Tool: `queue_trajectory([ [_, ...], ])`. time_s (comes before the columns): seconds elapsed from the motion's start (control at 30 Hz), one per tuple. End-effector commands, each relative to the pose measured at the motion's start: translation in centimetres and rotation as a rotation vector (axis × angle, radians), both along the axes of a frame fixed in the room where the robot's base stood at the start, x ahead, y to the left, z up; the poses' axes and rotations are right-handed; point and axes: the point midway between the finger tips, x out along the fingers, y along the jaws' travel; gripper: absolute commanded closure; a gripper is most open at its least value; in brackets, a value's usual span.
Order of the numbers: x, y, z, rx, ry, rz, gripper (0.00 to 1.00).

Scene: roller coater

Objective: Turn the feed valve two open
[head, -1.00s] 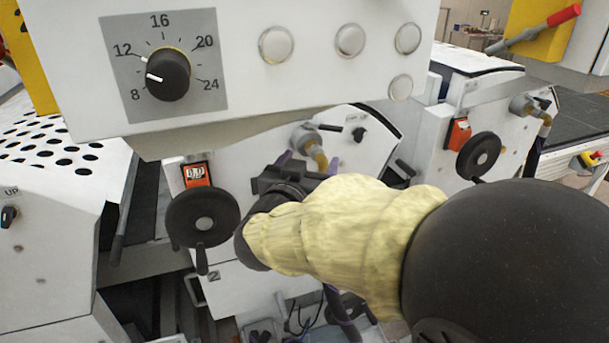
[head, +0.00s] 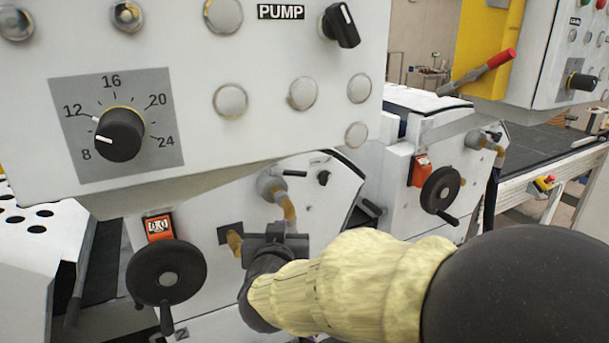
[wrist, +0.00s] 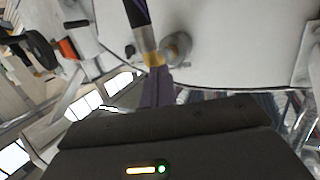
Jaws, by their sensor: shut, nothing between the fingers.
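On the machine marked 2, feed valve two shows in the head view as a round grey fitting (head: 269,187) on the white side panel. A short black lever (head: 294,173) sticks out to the right, roughly level, and a yellow brass elbow hangs below. In the wrist view, the grey fitting (wrist: 177,47) and a yellow hose end are just beyond my fingers. My gripper (wrist: 157,88) is shut and empty, its fingertips close to the fitting; I cannot tell whether they touch. In the head view my gripper's body is below the valve, with its fingertips hard to make out.
A control box with a dial (head: 119,135) and a PUMP switch (head: 341,25) overhangs the valve. A black handwheel (head: 166,272) stands left of my gripper. A small black knob (head: 324,178) is right of the lever. A similar machine with a handwheel (head: 440,190) stands at right.

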Motion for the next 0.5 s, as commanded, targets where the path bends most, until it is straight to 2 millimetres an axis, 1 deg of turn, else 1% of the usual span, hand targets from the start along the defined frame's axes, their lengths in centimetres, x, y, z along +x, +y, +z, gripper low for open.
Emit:
queue_trajectory([
  [0.03, 0.4, -1.0, -1.3, 0.003, 0.048, 0.023, 1.00],
  [0.13, 0.4, -2.2, -3.9, 0.011, 0.155, 0.083, 1.00],
  [0.27, -0.6, -4.3, -7.6, 0.018, 0.318, 0.139, 1.00],
  [0.37, -2.0, -6.3, -10.5, 0.021, 0.459, 0.160, 1.00],
  [0.4, -2.8, -7.2, -11.6, 0.022, 0.519, 0.163, 1.00],
  [0.47, -4.2, -8.6, -13.3, 0.022, 0.611, 0.163, 1.00],
  [0.5, -5.2, -9.7, -14.4, 0.023, 0.674, 0.158, 1.00],
])
